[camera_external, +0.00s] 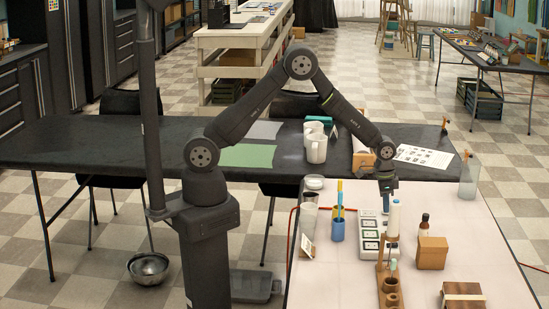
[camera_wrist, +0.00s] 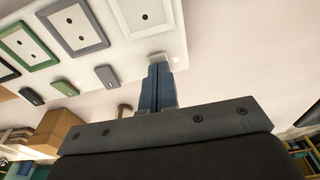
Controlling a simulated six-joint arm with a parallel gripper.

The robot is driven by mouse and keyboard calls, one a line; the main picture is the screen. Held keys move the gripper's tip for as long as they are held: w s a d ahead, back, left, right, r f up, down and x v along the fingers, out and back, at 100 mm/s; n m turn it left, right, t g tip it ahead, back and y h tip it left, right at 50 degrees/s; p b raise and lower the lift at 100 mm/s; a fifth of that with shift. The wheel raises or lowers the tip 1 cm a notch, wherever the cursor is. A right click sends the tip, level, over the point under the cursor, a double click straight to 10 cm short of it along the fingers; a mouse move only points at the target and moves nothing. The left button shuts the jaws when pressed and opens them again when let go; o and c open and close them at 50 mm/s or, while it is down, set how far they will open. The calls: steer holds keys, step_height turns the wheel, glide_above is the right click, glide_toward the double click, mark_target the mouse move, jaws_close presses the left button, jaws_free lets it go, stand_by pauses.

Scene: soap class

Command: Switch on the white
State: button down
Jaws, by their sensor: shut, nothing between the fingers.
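A white panel (camera_external: 370,229) on the light table carries a row of framed plates, each with a small switch beside it. In the wrist view, the white-framed plate (camera_wrist: 144,15) is at the top, at the right end of the row. The small white switch (camera_wrist: 158,58) lies just below it. My gripper (camera_wrist: 158,70) is shut and empty, its fingertips at the white switch, touching or very close. In the external view my gripper (camera_external: 386,208) points down at the panel's far end. The fingers partly cover the white switch, so its position cannot be told.
Grey (camera_wrist: 107,76), green (camera_wrist: 66,88) and dark (camera_wrist: 32,97) switches sit along the same panel edge. A blue cup (camera_external: 338,231) with pens stands left of the panel. A wooden stand (camera_external: 390,284), a brown bottle (camera_external: 424,225) and a wooden block (camera_external: 432,253) are close by.

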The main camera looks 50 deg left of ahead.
step_height(320, 180, up, 14)
steer(key=w+d, duration=0.1)
steer(key=shift+d, duration=0.15)
stand_by(0.5)
steer(key=shift+w+f, duration=0.1)
steer(key=f, duration=0.6)
steer(key=s+a+f, duration=0.1)
steer(key=f, duration=0.2)
steer(key=shift+f, duration=0.15)
steer(key=shift+w+d+r, duration=0.15)
steer(key=shift+w+r, duration=0.05)
steer(key=shift+r, duration=0.1)
step_height(320, 180, up, 7)
steer(key=shift+s+a+f, duration=0.15)
steer(key=shift+s+a, duration=0.15)
